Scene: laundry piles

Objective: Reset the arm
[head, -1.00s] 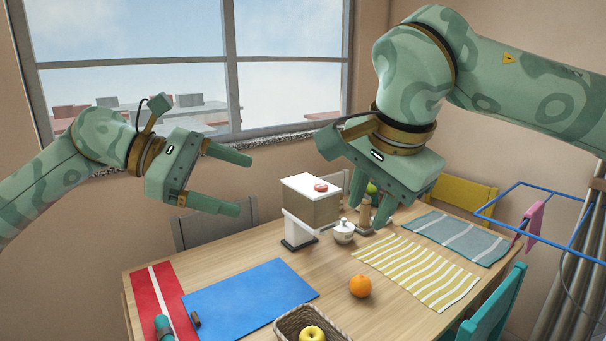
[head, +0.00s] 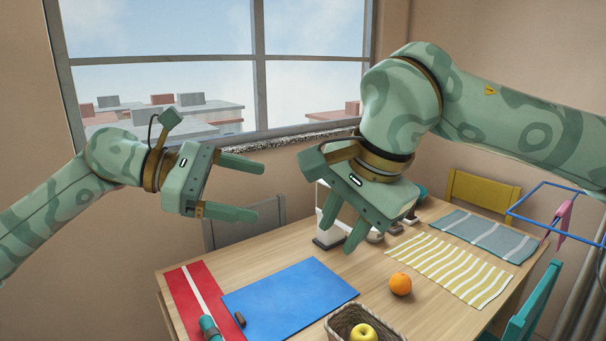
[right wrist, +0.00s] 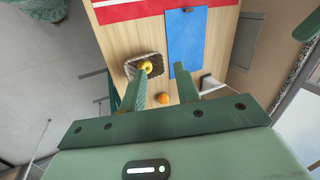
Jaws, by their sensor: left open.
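My left gripper (head: 260,190) is in the air before the window at the left of the head view. Its fingers are spread and hold nothing. My right gripper (head: 340,237) hangs over the back of the table in the head view, fingers pointing down and apart.
The wooden table (head: 275,248) carries a blue mat (head: 290,293), a red mat (head: 190,300), striped cloths (head: 455,270), the orange (head: 400,284) and a basket (head: 335,328) with a yellow apple (head: 363,332). A blue rack (head: 545,185) stands right. Air between the grippers is free.

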